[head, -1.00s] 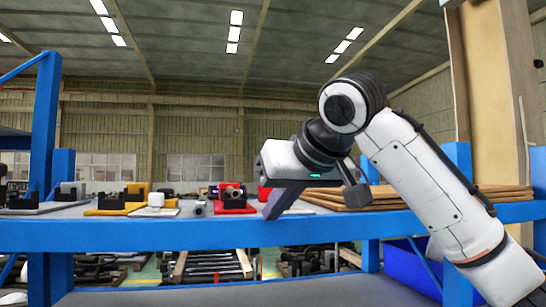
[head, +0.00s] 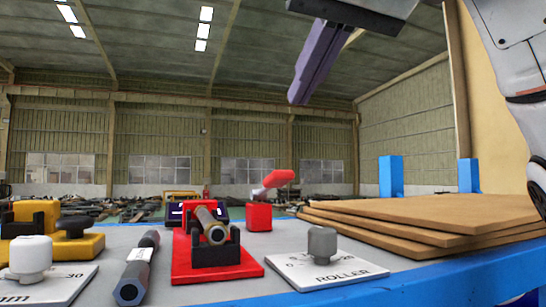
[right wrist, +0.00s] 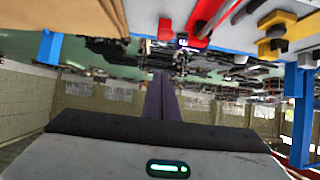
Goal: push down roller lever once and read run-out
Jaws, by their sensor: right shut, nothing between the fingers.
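The red lever (head: 279,179) on its red block (head: 259,217) points up to the right in the head view. In front of it a red stand (head: 217,264) bears a metal shaft (head: 209,222) in black supports. A dark display (head: 176,211) with light digits stands behind; its reading is too small and partly hidden. My right gripper (head: 300,97) is shut and empty, high above and right of the lever, fingers pointing down-left. In the right wrist view its fingers (right wrist: 161,78) are together, and the red lever (right wrist: 165,29) shows near the top. My left gripper is not in view.
A white plate marked ROLLER (head: 340,272) with a grey knob (head: 322,243) lies front right. Stacked brown boards (head: 430,215) fill the right of the table. A dark rod (head: 137,268), another plate with a white knob (head: 30,258) and yellow stands (head: 70,245) are at left.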

